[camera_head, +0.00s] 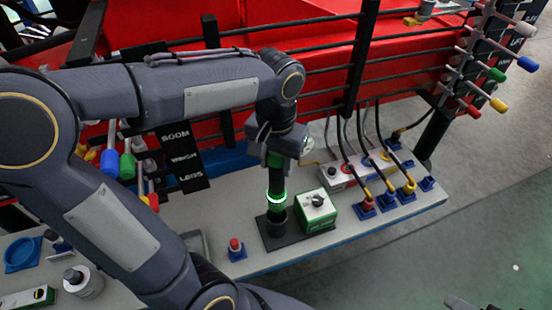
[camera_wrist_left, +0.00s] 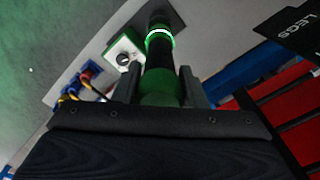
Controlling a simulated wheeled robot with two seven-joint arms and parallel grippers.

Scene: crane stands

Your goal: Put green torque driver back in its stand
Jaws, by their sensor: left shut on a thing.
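The green torque driver (camera_head: 276,183) is upright, black with a green upper part and a glowing green ring. My left gripper (camera_head: 277,150) is shut on its upper end from above. In the left wrist view the driver (camera_wrist_left: 160,70) runs between the two fingers (camera_wrist_left: 160,92) and away from the camera. The stand is a black plate (camera_head: 272,238) with a round cup. The driver's lower end is at this cup; I cannot tell how deep it sits. A dark tip at the bottom right (camera_head: 462,303) seems to be my right gripper; its fingers are unclear.
A green-and-white box with a knob (camera_head: 317,208) stands close beside the driver. A red button on a blue base (camera_head: 236,248) is to the left. Cabled connectors in blue holders (camera_head: 388,198) are at the right. Black rails and red panels rise behind the grey bench (camera_head: 215,220).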

